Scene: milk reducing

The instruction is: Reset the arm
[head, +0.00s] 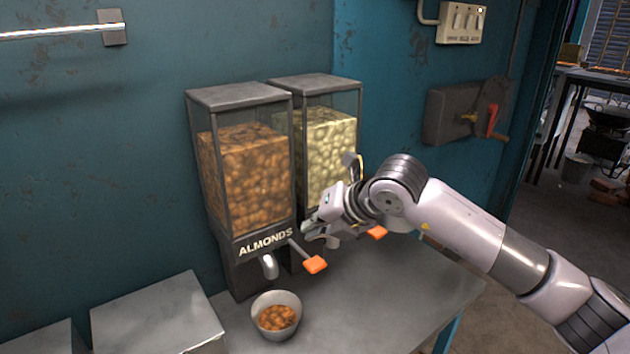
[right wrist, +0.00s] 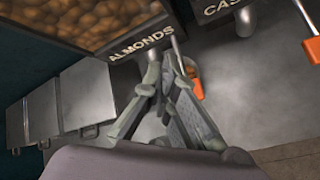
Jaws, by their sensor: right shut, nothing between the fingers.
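My right arm comes in from the right in the head view, and its gripper (head: 312,230) is in front of the dispensers, close to the orange-tipped lever (head: 315,264) of the almond dispenser (head: 245,165). In the right wrist view the fingers (right wrist: 165,75) are together with nothing between them. A bowl with almonds (head: 276,316) stands on the metal table under the almond spout (head: 269,266). In the right wrist view the bowl (right wrist: 194,84) is partly hidden behind the fingers. My left gripper is not in view.
A second dispenser (head: 328,135) with pale nuts stands beside the almonds, its orange lever (head: 377,233) partly behind my arm. The metal table (head: 400,300) is clear to the right of the bowl. Metal boxes (head: 158,315) stand at the left. A teal wall (head: 150,110) is behind.

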